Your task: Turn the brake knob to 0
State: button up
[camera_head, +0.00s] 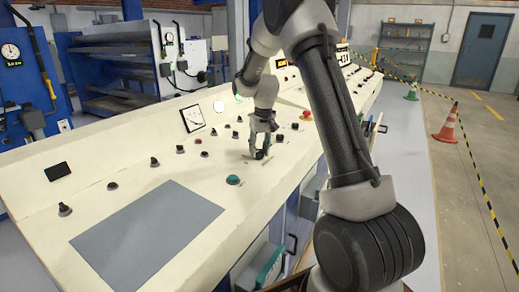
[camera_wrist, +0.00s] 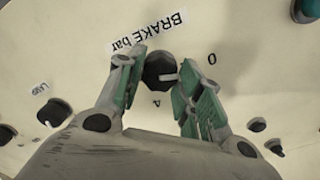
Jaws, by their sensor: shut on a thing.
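The black brake knob (camera_wrist: 158,66) is in the upper middle of the wrist view, beside the label "BRAKE bar" (camera_wrist: 147,33). A "0" mark (camera_wrist: 212,58) is to the knob's right and a "4" mark (camera_wrist: 156,102) is below it. A white line on the knob points roughly right, between the 0 and the 4. My gripper (camera_wrist: 164,74) is shut on the knob, with a green-padded finger on each side. In the head view my gripper (camera_head: 261,145) reaches down to the cream console, largely covering the knob (camera_head: 260,155).
Other knobs and buttons stand close by on the console (camera_head: 120,165), including a green button (camera_head: 233,180) and a red mushroom button (camera_head: 306,115). A grey flat panel (camera_head: 147,235) lies at its near left. Traffic cones (camera_head: 448,125) stand on the floor to the right.

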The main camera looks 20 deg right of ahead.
aim_at(262, 152)
jog(key=o, duration=1)
jog(key=shift+o, duration=0.2)
notch_tip(262, 152, up, 12)
jog(key=s, duration=0.1)
jog(key=shift+d, duration=0.35)
